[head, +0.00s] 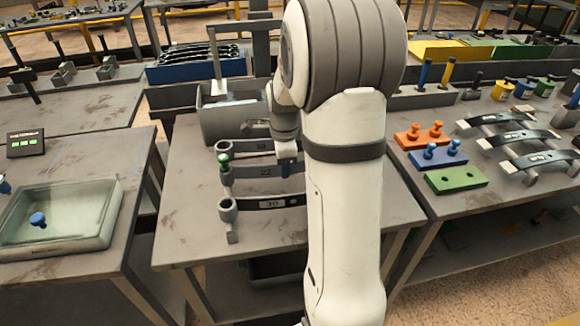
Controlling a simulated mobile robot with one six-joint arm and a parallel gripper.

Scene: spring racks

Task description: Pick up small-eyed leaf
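Three dark leaf springs lie in a row on holders on the middle table: a back leaf (245,146), a middle leaf (248,172) marked 22, and a front leaf (255,204) marked 30. Each has an eye at its left end. The front leaf's eye is plainly visible, and a green pin (224,160) stands at the middle leaf's left end. I cannot tell for sure which eye is smallest. My gripper (288,168) points down at the middle leaf's right part. My arm hides the leaves' right ends. Whether the fingers are open or touching is unclear.
A grey bin (225,122) stands behind the leaves. A glass-like tray (60,228) with a blue pin (38,219) is on the left table. The right table holds orange, blue and green blocks (456,178) and several curved leaves (505,140). The middle table's front is clear.

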